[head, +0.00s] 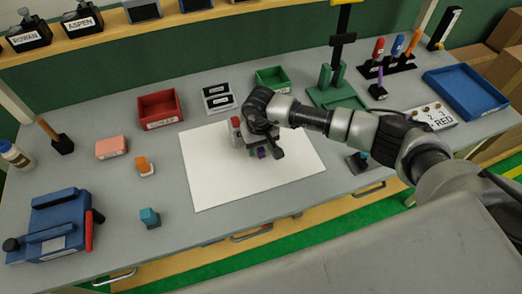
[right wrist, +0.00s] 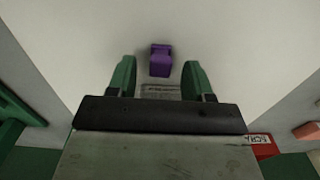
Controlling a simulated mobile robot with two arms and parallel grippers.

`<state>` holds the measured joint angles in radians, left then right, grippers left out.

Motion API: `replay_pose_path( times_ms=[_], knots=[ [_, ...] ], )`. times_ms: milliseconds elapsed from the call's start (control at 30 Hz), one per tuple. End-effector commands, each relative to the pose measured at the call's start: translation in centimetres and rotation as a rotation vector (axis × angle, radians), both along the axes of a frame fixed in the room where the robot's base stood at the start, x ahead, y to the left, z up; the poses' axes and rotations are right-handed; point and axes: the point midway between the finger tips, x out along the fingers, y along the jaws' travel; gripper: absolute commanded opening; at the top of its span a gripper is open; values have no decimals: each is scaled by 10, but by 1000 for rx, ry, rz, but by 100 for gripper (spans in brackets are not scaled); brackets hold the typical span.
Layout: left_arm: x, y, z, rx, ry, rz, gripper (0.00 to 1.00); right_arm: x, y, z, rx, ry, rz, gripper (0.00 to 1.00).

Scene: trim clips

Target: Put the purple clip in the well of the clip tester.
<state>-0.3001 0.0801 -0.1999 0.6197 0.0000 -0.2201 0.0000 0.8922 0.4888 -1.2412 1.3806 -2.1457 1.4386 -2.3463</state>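The purple clip (head: 262,153) lies on the white sheet, partly hidden by my right gripper in the head view. In the right wrist view the clip (right wrist: 160,60) is a small purple block just beyond the fingertips, near the middle of the gap. My right gripper (head: 254,152) is low over the sheet; in the right wrist view its green fingers (right wrist: 159,76) are apart with nothing between them. I cannot tell for sure which fixture is the clip tester; a blue fixture (head: 52,222) with a red lever stands at the front left. My left gripper is not in view.
The white sheet (head: 215,180) has free room around the gripper. A red bin (head: 159,109), orange clip (head: 144,166) and teal clip (head: 150,217) are to the left. A green stand (head: 335,95), a number board (head: 432,117) and a blue tray (head: 466,91) are to the right.

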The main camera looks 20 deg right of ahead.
Motion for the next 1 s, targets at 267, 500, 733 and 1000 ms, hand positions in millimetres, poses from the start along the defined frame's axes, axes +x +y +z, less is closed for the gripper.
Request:
replay_pose_path(
  times_ms=[267, 500, 733, 1000],
  knots=[
    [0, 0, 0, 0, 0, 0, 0, 0, 0, 0, 0, 0, 0, 8],
    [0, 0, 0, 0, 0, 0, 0, 0, 0, 0, 0, 0, 0, 0],
    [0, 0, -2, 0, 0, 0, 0, 1, -1, 4, -1, -1, 0, 0],
    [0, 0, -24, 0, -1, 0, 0, 2, -1, 41, -1, -8, 2, 0]
  ],
)
